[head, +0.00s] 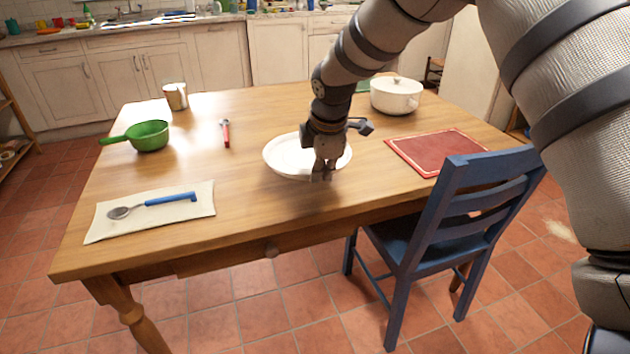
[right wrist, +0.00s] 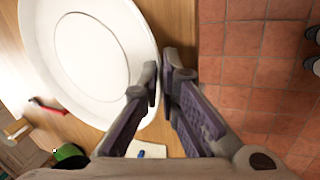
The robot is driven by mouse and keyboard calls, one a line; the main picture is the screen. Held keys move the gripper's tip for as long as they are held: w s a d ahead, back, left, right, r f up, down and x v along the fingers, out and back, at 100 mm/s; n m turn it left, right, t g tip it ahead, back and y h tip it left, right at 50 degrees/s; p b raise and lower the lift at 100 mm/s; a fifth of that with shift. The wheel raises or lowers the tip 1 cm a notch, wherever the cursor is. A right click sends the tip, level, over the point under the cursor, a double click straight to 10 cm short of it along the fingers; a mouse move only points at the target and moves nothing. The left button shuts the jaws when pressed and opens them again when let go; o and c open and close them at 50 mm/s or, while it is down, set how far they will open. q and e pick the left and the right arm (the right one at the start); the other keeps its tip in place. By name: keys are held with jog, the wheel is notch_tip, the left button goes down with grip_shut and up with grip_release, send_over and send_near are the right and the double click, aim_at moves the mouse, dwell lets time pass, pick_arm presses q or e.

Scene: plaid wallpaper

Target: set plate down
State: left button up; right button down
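A white round plate (head: 285,155) is at the middle of the wooden table, near its front edge, and looks level. I cannot tell whether it touches the tabletop. My right gripper (head: 323,172) points down at the plate's near right rim. In the right wrist view the plate (right wrist: 85,60) fills the upper left, and the fingertips (right wrist: 160,80) are close together with the rim between them. The gripper looks shut on that rim. My left gripper is not in view.
The table (head: 250,215) also holds a white lidded pot (head: 396,97), a red mat (head: 440,152), a green pan (head: 150,136), a can (head: 175,97), a red-handled utensil (head: 226,133) and a cloth (head: 150,212) with a spoon. A blue chair (head: 440,220) stands at the front right.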

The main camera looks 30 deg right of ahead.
jog(key=shift+w+d+f, duration=0.5)
jog(key=shift+w+f, duration=0.1)
jog(key=shift+f, duration=0.25)
jog(key=x, duration=0.3)
jog(key=shift+s+d+f+b, duration=0.1)
jog(key=shift+s+f+b, duration=0.2)
jog(key=shift+f, duration=0.15)
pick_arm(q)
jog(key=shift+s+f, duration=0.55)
pick_arm(e)
jog(key=shift+r, duration=0.1)
jog(key=c, duration=2.3)
grip_release()
jog(key=o, duration=0.5)
